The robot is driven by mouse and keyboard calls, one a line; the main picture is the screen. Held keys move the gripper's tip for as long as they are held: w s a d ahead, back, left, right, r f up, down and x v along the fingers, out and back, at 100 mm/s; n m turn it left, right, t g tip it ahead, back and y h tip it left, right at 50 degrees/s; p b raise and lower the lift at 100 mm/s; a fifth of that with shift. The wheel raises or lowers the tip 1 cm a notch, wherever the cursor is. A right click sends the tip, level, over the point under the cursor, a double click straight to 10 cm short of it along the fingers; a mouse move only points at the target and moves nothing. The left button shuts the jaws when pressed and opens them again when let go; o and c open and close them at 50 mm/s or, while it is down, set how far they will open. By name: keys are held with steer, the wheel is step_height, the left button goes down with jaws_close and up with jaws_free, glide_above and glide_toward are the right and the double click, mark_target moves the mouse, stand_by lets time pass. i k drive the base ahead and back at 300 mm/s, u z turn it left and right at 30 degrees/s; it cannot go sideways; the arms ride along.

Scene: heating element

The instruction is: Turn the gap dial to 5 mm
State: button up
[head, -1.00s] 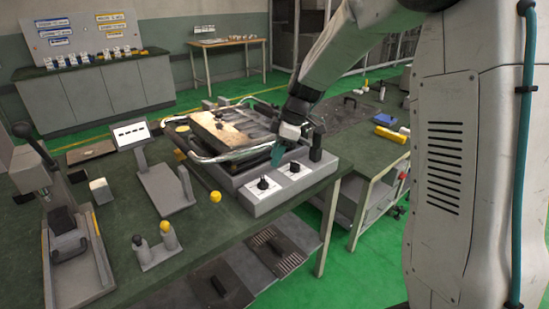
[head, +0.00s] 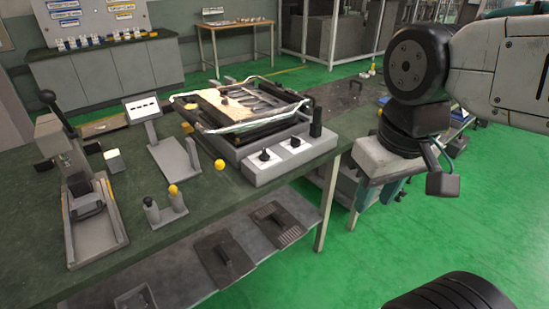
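The heating device (head: 235,140) stands on the green-topped bench, with silver rails around its top. Its sloped front panel carries two black dials on white scale plates, a left dial (head: 265,155) and a right dial (head: 295,142). The scale marks are too small to read, so I cannot tell which is the gap dial or where it points. My gripper (head: 372,192) hangs to the right of the device, beyond the bench's right end and apart from both dials. Its teal fingers are mostly hidden below the grey wrist body, so their opening is unclear.
A black upright handle (head: 316,123) stands at the panel's right end. A yellow ball-shaped knob (head: 219,165) sits left of the panel. A lever press (head: 85,195) and a small display stand (head: 165,150) are farther left. Green floor is free at the front right.

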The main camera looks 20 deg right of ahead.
mark_target(264, 154)
steer(key=k, duration=1.05)
steer(key=u, duration=0.7)
steer(key=i, duration=0.6)
steer(key=u, duration=0.8)
steer(key=i, duration=0.75)
steer(key=z, duration=0.7)
steer(key=i, duration=0.8)
steer(key=z, duration=0.8)
